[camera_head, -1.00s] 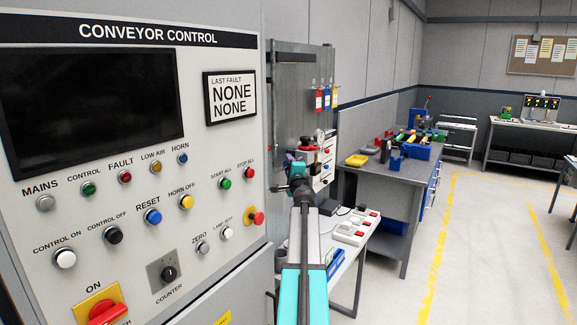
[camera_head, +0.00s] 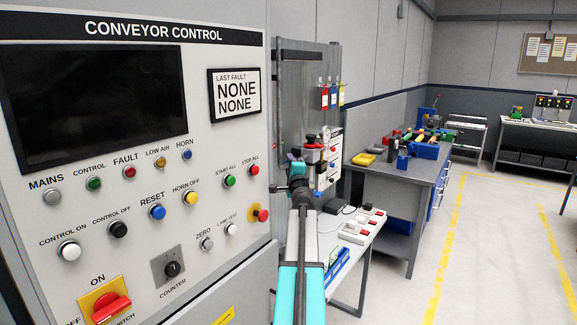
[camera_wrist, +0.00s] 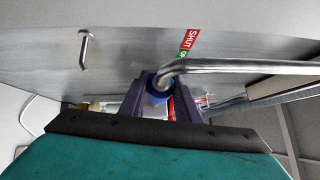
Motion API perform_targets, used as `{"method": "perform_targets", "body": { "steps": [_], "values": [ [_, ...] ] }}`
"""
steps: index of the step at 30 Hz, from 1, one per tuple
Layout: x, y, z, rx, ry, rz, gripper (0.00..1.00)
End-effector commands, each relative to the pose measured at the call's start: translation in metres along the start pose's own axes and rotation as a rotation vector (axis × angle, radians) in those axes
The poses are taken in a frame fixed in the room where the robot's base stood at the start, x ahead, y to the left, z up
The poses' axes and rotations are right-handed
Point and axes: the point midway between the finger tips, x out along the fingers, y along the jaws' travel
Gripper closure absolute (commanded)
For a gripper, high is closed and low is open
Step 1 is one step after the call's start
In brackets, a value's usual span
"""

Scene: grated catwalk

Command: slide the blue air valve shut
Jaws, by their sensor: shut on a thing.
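In the wrist view, my gripper (camera_wrist: 164,104) has its two dark purple fingers on either side of the blue air valve (camera_wrist: 155,96) and is shut on it. Only a small part of the blue piece shows between the fingers. A bent silver pipe comes down to it from the right. Beside the pipe are a red SHUT label (camera_wrist: 191,39) and a green label (camera_wrist: 182,54), partly covered. In the head view, my gripper (camera_head: 297,168) is at the grey metal panel right of the control cabinet; the valve is hidden there by my arm.
The conveyor control cabinet (camera_head: 110,220) fills the left, with buttons and a red switch (camera_head: 111,308). A small bench (camera_head: 345,262) and a grey workbench (camera_head: 395,172) stand right of my arm. A metal handle (camera_wrist: 84,48) sticks out from the panel. Floor is clear at right.

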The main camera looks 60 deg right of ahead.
Motion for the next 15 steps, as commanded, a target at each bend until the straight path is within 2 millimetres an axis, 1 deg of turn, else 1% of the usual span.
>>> {"method": "perform_targets", "body": {
  "steps": [1, 4, 5, 7, 8, 15],
  "values": [
    [-0.0011, 0.003, 0.0033, 0.001, -0.009, 0.005, 0.93],
    [-0.0013, 0.0031, 0.0015, 0.001, -0.009, 0.005, 0.93],
    [-0.0013, 0.003, 0.001, 0.001, -0.008, 0.005, 0.66],
    [-0.0013, 0.0026, -0.0007, 0.0, -0.006, 0.005, 0.54],
    [-0.0013, 0.0024, -0.0014, 0.0, -0.005, 0.004, 0.52],
    [-0.0008, 0.0012, -0.0041, 0.0, -0.002, 0.003, 0.52]
  ]
}}
